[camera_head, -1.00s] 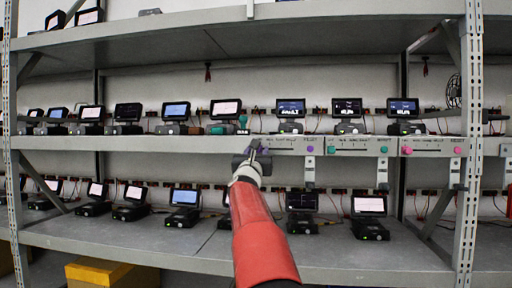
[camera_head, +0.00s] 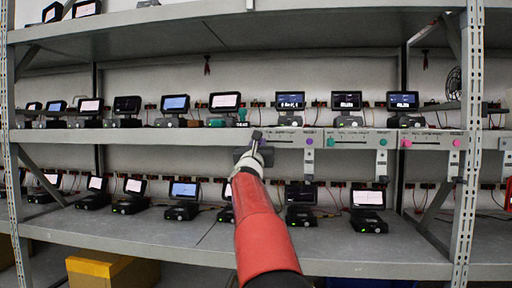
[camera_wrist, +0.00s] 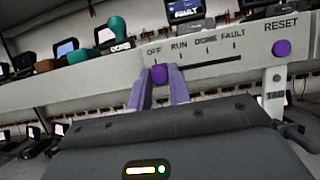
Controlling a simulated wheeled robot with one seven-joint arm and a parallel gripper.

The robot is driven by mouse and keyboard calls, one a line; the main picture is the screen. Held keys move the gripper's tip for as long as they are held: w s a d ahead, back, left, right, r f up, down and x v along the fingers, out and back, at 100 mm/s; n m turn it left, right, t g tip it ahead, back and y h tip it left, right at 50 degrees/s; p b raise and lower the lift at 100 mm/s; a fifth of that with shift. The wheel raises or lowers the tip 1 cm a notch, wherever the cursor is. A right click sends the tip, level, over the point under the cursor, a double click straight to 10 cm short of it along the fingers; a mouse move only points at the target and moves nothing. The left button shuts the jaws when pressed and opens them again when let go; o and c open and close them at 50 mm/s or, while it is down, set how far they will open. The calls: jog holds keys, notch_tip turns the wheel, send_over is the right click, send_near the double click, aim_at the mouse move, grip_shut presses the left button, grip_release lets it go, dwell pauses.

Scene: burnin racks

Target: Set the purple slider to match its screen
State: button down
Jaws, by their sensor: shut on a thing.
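The purple slider knob (camera_wrist: 160,74) sits at the left end of its slot, under the OFF mark, in the wrist view. The scale beside it reads OFF, RUN, DONE, FAULT. My gripper (camera_wrist: 160,80) is shut on the knob, with a finger on each side. In the head view my gripper (camera_head: 256,140) reaches the shelf's front edge; the knob is hard to make out there. The screen (camera_wrist: 185,9) above the slider reads FAULT in the wrist view. It also shows in the head view (camera_head: 290,101), where its text is too small to read.
A round purple RESET button (camera_wrist: 281,48) is right of the slot, above a hanging tag plate. Panels with a teal slider (camera_head: 331,142) and a pink slider (camera_head: 407,143) are further right.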

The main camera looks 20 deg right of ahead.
jog(key=s+d+b, duration=0.1)
jog(key=d, duration=0.1)
jog(key=s+d+b, duration=0.2)
jog(key=d, duration=0.1)
jog(key=s+d+b, duration=0.2)
jog(key=d, duration=0.1)
jog(key=shift+s+d+f, duration=0.1)
jog(key=shift+s+f, duration=0.1)
jog(key=shift+s, duration=0.05)
jog(key=shift+s+d+r, duration=0.1)
jog(key=shift+d+r, duration=0.05)
jog(key=shift+d, duration=0.05)
jog(key=c, duration=1.3)
grip_release()
jog(key=shift+s+d, duration=0.1)
jog(key=shift+d, duration=0.05)
jog(key=b, duration=0.5)
send_near(292, 138)
jog(key=shift+v, duration=1.3)
